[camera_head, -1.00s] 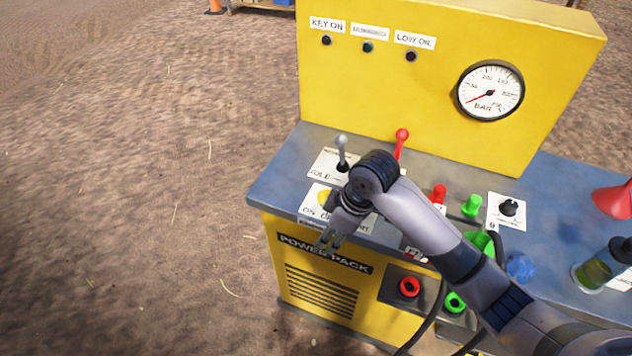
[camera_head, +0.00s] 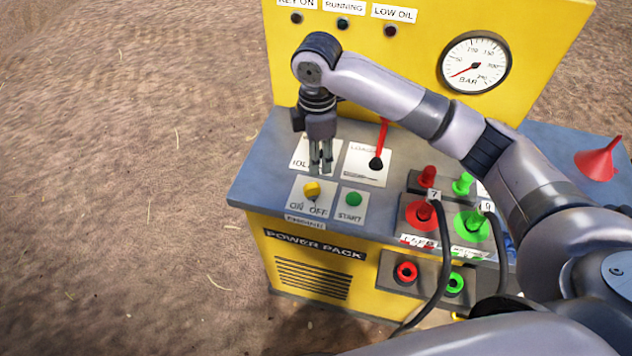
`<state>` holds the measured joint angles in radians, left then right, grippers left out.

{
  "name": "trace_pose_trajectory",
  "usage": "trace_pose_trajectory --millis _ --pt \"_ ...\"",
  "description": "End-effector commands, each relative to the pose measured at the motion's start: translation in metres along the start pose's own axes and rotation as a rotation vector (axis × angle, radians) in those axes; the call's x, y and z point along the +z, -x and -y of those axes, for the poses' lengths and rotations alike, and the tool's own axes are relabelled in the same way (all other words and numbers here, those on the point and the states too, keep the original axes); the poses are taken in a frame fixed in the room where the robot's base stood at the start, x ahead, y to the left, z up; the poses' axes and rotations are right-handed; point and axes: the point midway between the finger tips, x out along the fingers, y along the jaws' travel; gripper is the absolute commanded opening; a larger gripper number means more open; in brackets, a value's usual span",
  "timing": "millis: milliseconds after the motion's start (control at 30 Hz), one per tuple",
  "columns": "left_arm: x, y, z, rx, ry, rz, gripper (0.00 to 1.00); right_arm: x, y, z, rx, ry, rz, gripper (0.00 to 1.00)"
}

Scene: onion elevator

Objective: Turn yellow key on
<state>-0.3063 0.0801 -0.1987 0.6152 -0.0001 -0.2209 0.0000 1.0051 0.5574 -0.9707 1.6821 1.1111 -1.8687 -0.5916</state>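I cannot tell the exact height of the tips over the console. The KEY ON lamp (camera_head: 296,18) on the yellow back panel looks dark. My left gripper is not in view.
A green START button (camera_head: 353,199) sits right of the key. Behind are the IDLE plate (camera_head: 300,157), partly hidden, and a red lever (camera_head: 381,140). Red (camera_head: 423,212) and green (camera_head: 470,222) connectors with black hoses stand to the right. Left of the console is open ground.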

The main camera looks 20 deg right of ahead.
Motion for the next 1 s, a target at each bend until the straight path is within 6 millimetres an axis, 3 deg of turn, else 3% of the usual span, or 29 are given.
trace_pose_trajectory --millis 300,500,933,1000 --pt "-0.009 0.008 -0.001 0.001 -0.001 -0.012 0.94 0.0 -0.069 0.0 -0.002 -0.001 0.0 0.35" --pt "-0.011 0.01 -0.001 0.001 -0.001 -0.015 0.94 0.0 -0.097 0.0 0.0 -0.001 0.0 0.35" --pt "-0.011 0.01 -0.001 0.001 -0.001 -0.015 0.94 0.0 -0.108 -0.001 0.002 0.0 0.0 0.35" --pt "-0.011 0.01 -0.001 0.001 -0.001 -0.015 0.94 0.0 -0.108 -0.001 0.002 0.0 0.0 0.31"
